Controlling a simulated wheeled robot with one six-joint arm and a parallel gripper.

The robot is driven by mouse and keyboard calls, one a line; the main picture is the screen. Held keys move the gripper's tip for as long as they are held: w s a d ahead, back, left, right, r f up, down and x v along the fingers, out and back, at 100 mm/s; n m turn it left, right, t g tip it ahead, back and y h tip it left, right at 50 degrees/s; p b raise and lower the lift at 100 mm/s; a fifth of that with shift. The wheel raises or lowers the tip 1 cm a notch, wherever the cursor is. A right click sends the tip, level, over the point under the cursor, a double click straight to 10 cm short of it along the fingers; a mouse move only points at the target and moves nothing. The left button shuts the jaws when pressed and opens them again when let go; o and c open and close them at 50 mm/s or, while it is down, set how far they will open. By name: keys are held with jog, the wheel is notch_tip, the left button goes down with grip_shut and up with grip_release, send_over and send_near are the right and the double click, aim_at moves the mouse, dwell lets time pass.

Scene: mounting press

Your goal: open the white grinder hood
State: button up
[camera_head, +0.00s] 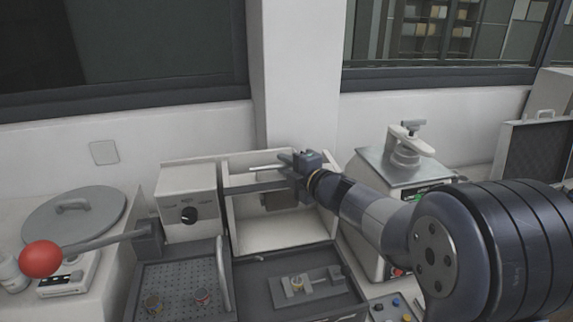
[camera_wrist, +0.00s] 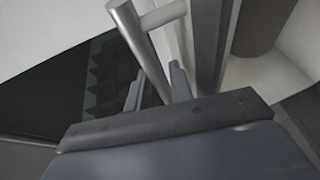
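The white grinder hood (camera_head: 280,236) seems to be the white box-like housing at the middle of the bench. Its front shows a pale recess behind a dark horizontal strip (camera_head: 255,187). A metal bar handle (camera_head: 266,168) sticks out left of my gripper (camera_head: 286,165), at the housing's upper part. In the wrist view the round bar handle (camera_wrist: 138,42) runs down between my two fingers (camera_wrist: 157,88). The fingers stand apart, with a gap visible on the left side of the bar. Whether the right finger touches it is unclear. The lower end of the bar is hidden.
A white control box with a black knob (camera_head: 189,214) stands left of the recess. A lever with a red ball (camera_head: 40,258) reaches to the left. Dark trays (camera_head: 180,275) lie in front. A scale-like device (camera_head: 400,170) stands right, behind my arm.

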jog(key=shift+c, duration=0.2)
grip_shut()
dwell(0.3)
jog(key=b, duration=0.1)
jog(key=s+b, duration=0.1)
jog(key=b, duration=0.1)
jog(key=shift+d+f, duration=0.15)
jog(key=shift+f, duration=0.15)
jog(key=s+b, duration=0.1)
jog(key=b, duration=0.2)
jog(key=s+d+t+y+b, duration=0.1)
jog(key=s+b, duration=0.1)
jog(key=b, duration=0.1)
jog(key=shift+s+r+n, duration=0.15)
jog(key=shift+s+n, duration=0.05)
jog(key=shift+n, duration=0.2)
